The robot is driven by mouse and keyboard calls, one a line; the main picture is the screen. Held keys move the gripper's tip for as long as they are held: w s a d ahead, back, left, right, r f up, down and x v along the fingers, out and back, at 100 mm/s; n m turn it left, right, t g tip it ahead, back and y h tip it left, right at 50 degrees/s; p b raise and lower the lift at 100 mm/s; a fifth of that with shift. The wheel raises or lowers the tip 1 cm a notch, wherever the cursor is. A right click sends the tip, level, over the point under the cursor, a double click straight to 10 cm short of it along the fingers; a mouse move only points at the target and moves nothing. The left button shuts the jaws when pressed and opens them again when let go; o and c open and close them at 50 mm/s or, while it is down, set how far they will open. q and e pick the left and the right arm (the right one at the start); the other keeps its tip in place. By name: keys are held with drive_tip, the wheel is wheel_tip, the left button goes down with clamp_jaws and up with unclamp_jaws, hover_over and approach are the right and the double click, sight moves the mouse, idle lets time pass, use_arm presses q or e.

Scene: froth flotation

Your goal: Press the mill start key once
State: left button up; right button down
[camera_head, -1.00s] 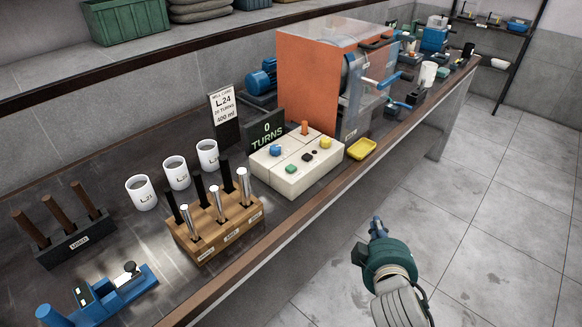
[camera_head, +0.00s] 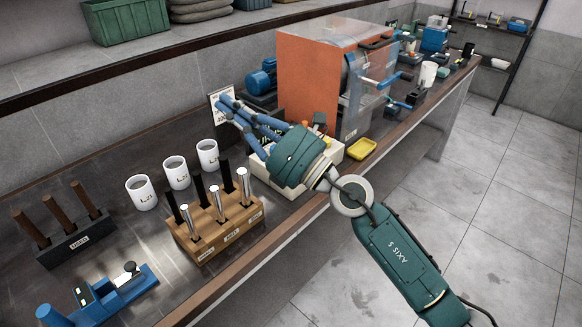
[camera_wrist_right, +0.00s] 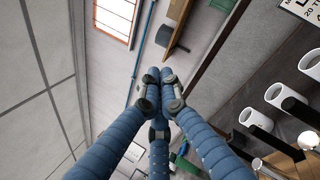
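The pale key box (camera_head: 272,181) stands on the bench in front of the orange mill housing (camera_head: 308,72). My right gripper (camera_head: 221,104) hangs over the box, its blue fingers pointing left towards the white mill card (camera_head: 215,97). Its fingertips are together with nothing between them, as the right wrist view (camera_wrist_right: 155,76) also shows. The gripper's green palm and fingers hide most of the box top, its coloured keys and much of the turns display. I cannot tell which key is mill start, nor whether anything touches it. My left gripper is out of view.
White cups (camera_head: 176,173) and a wooden rack (camera_head: 212,232) with metal rods stand left of the box. A dark rack (camera_head: 77,245) and a blue device (camera_head: 113,292) are further left. Floor is clear in front.

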drive_tip(key=w+a+f+n+g+h, duration=0.2)
drive_tip(key=f+n+g+h, duration=0.1)
drive_tip(key=f+n, duration=0.2)
drive_tip(key=w+a+f+n+g+h, duration=0.1)
drive_tip(key=w+f+n+g+h, duration=0.15)
drive_tip(key=f+n, duration=0.2)
drive_tip(key=w+d+f+t+h, duration=0.1)
drive_tip(key=w+d+f+h, duration=0.1)
drive_tip(key=w+d+h, duration=0.2)
drive_tip(key=w+d+f+n+h, duration=0.1)
drive_tip(key=w+d+h, duration=0.3)
drive_tip(key=d, duration=0.6)
drive_tip(key=shift+w+d+f+t+h, duration=0.15)
drive_tip(key=shift+w+f+t+h, duration=0.2)
drive_tip(key=shift+w+f, duration=0.35)
drive_tip(key=shift+s, duration=0.1)
wheel_tip(320, 180, down, 8)
drive_tip(key=b, duration=0.3)
drive_tip(key=shift+r, duration=0.2)
drive_tip(key=shift+f+b, duration=0.6)
